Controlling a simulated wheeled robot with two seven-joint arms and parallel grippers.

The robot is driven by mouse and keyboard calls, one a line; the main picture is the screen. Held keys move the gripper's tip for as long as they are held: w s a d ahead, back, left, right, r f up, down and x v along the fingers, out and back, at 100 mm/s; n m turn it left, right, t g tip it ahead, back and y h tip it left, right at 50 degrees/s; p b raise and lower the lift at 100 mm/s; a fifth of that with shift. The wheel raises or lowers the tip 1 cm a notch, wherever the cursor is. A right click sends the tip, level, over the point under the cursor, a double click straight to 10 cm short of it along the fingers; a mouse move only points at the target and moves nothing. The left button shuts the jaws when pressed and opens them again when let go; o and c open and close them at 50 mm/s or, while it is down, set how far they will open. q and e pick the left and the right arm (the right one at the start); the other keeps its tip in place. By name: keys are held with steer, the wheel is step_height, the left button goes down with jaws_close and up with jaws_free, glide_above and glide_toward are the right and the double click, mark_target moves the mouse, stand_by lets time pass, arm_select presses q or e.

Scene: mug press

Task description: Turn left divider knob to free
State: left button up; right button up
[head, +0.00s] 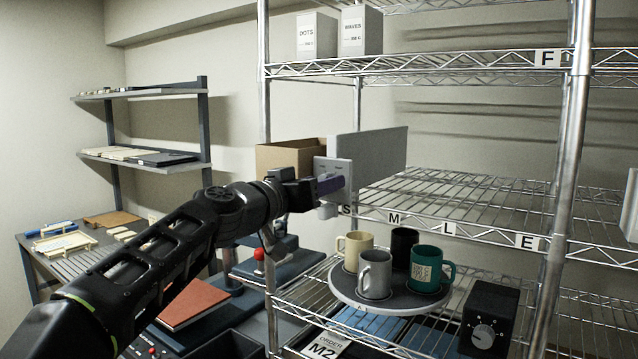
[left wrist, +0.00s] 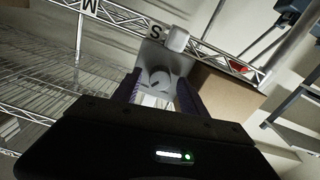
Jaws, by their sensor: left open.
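The grey divider (head: 378,157) stands on the middle wire shelf, with a pale front plate (head: 343,169) at the shelf edge. My left gripper (head: 334,184) is right in front of this plate. In the left wrist view, the open purple fingers (left wrist: 160,90) point at the plate, and a round grey knob (left wrist: 160,77) shows between their tips. I cannot tell whether the fingers touch the knob. In the head view the gripper hides the knob. A pale block (head: 327,211) sits below the plate, near the letter S. My right gripper is out of view.
A cardboard box (head: 287,157) stands left of the divider, close to my gripper. Below, several mugs stand on a round tray (head: 385,300). A black box with a dial (head: 489,318) is to the right. The middle shelf (head: 470,200) is clear right of the divider.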

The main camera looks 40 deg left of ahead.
arm_select(q)
steer(key=shift+c, duration=0.5)
jaws_close()
steer(key=shift+n, duration=7)
steer(key=shift+o, duration=0.5)
jaws_free()
